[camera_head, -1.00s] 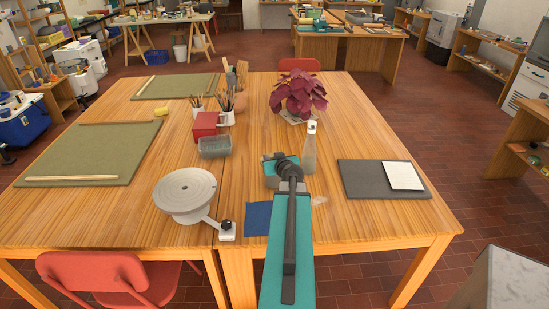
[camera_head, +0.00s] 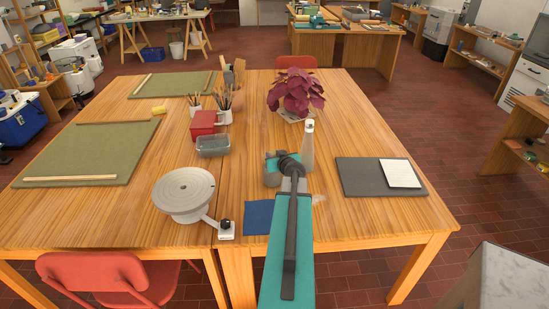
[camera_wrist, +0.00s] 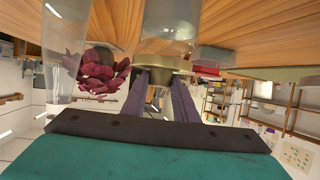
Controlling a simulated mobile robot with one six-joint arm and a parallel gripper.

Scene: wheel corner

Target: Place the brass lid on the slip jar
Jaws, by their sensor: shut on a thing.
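In the wrist view, which is upside down, my gripper (camera_wrist: 158,88) is shut on the brass lid (camera_wrist: 161,63), a shallow gold-coloured disc between the two dark fingers. The slip jar (camera_wrist: 168,20), clear and pale, stands directly beyond the lid, and its mouth end lines up with the lid. I cannot tell whether the lid touches the rim or hovers just above it. In the head view my own arm hides the fingers, lid and jar, at the near middle of the table.
A clear spray bottle (camera_head: 307,150) stands close to my wrist; it also shows in the wrist view (camera_wrist: 66,40). The red-leaved plant (camera_head: 295,92) is behind. A blue cloth (camera_head: 258,217), grey board (camera_head: 350,178), banding wheel (camera_head: 184,190) and clear tub (camera_head: 213,146) lie around. Bare table (camera_head: 320,225) is at right.

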